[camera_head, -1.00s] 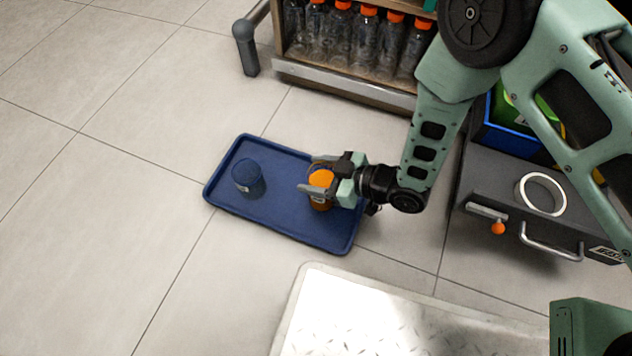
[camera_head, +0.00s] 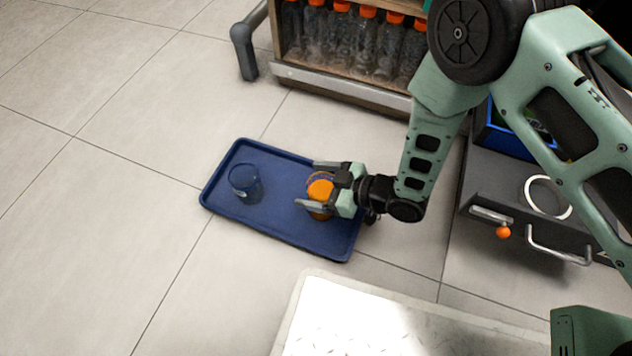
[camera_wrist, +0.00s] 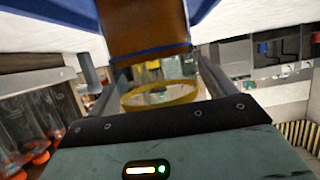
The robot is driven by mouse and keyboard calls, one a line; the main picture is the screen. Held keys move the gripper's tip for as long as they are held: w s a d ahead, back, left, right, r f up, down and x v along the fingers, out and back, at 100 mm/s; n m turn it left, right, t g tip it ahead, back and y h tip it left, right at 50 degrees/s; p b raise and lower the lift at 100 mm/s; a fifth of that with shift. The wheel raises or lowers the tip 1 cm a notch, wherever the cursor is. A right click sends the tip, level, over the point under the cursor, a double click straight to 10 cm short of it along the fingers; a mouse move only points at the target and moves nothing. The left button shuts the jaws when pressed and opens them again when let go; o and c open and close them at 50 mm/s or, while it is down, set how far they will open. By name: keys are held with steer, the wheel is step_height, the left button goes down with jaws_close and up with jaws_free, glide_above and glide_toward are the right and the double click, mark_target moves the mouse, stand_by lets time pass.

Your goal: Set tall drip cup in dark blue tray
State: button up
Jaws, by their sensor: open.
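The dark blue tray (camera_head: 283,218) lies flat on the floor. The tall drip cup (camera_head: 320,188), clear with orange contents, stands upright at the tray's right part. In the wrist view, its orange body (camera_wrist: 143,28) and round yellowish rim (camera_wrist: 160,96) show between the fingers. My gripper (camera_head: 308,184) reaches in from the right, low over the tray. Its fingers are open, one on each side of the cup; contact with the cup cannot be made out. The cup's right side is partly hidden by my gripper.
A second clear cup (camera_head: 245,184) stands on the tray's left part. A shelf of orange-capped bottles (camera_head: 340,40) is behind. A grey drawer unit (camera_head: 500,200) with a white ring (camera_head: 548,182) is at right. A pale metal plate (camera_head: 370,318) lies in front. Floor at left is clear.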

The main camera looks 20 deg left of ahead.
steer(key=p+v, duration=0.4)
steer(key=v, duration=0.3)
steer(key=shift+d+r+p, duration=0.2)
steer(key=shift+p, duration=0.15)
steer(key=w+d+r+m+t+h, duration=0.15)
steer(key=w+r+h, duration=0.25)
steer(key=r, duration=0.4)
steer(key=w+d+r+m+t+h, duration=0.1)
steer(key=w+d+r+m+h, duration=0.15)
steer(key=r, duration=0.65)
steer(key=s+d+r+m+g+h, duration=0.3)
steer(key=s+d+r+m+h, duration=0.2)
steer(key=s+d+r, duration=0.9)
steer(key=s+r+h, duration=0.1)
steer(key=s, duration=0.2)
steer(key=shift+d+m, duration=0.3)
steer(key=shift+r+g+h, duration=0.15)
steer(key=shift+g+h, duration=0.1)
